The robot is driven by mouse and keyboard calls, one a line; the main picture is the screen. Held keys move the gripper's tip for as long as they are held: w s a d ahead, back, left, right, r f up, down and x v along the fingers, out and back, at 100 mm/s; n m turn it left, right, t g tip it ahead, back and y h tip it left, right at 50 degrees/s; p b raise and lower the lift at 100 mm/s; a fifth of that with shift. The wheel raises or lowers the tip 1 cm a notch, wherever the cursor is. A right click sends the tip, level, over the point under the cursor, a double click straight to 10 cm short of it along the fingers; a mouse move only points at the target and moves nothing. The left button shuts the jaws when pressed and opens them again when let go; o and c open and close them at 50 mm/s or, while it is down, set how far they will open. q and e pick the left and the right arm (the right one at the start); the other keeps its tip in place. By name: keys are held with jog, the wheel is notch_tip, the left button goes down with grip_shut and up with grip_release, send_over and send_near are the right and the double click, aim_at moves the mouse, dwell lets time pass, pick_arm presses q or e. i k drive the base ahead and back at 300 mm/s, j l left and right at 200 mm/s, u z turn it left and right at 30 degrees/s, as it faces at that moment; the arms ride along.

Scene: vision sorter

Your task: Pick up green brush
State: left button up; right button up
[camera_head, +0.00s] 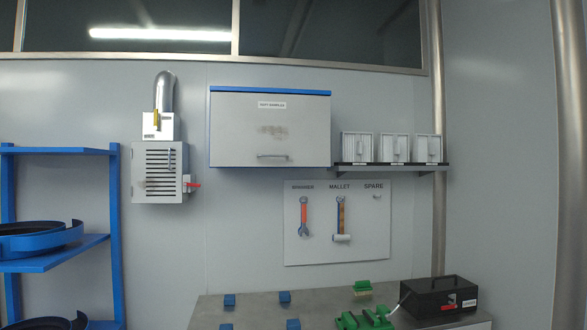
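A small green object with a pale yellowish strip (362,287), which looks like the green brush, lies on the grey table (255,303) at the lower right of the middle. It is too small for me to make out its handle or bristles clearly. A larger green item (365,319) is in front of it at the picture's bottom edge, partly cut off. Neither of my grippers shows in this view.
A black box (425,300) with a red latch stands on the table's right. Several blue blocks (284,297) sit on the left part. Behind are a tool board (300,255), a wall cabinet (270,130) and a shelf with white boxes (357,147). A blue rack (115,220) stands left.

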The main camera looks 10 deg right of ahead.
aim_at(361, 287)
jog(key=i+l+u, duration=0.1)
jog(key=l, duration=0.2)
jog(key=i+l+u, duration=0.25)
jog(key=l, duration=0.4)
jog(key=i+l+u, duration=0.25)
jog(key=l, duration=0.4)
jog(key=i, duration=0.05)
